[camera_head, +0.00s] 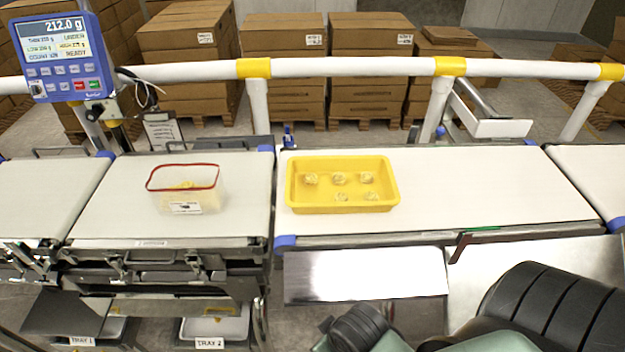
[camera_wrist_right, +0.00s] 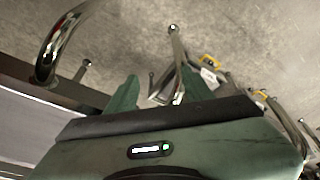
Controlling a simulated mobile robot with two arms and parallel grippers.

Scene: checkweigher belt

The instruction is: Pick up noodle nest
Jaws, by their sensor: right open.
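Several small pale noodle nests (camera_head: 339,179) lie apart from each other in a yellow tray (camera_head: 342,207) on the white belt in the head view. Three are in the far row, with others nearer the front. A clear tub with a red rim (camera_head: 186,204) stands on the belt section to the left, with some yellowish contents. My right gripper (camera_wrist_right: 160,92) shows in the right wrist view, its green fingers apart and nothing between them. No nest or tray shows in that view. My left gripper is not in view.
A white rail (camera_head: 350,67) with yellow joints runs behind the belt. A metal plate (camera_head: 365,275) lies in front of it. The belt right of the tray (camera_head: 480,185) is clear. Stacked cartons (camera_head: 285,45) stand behind.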

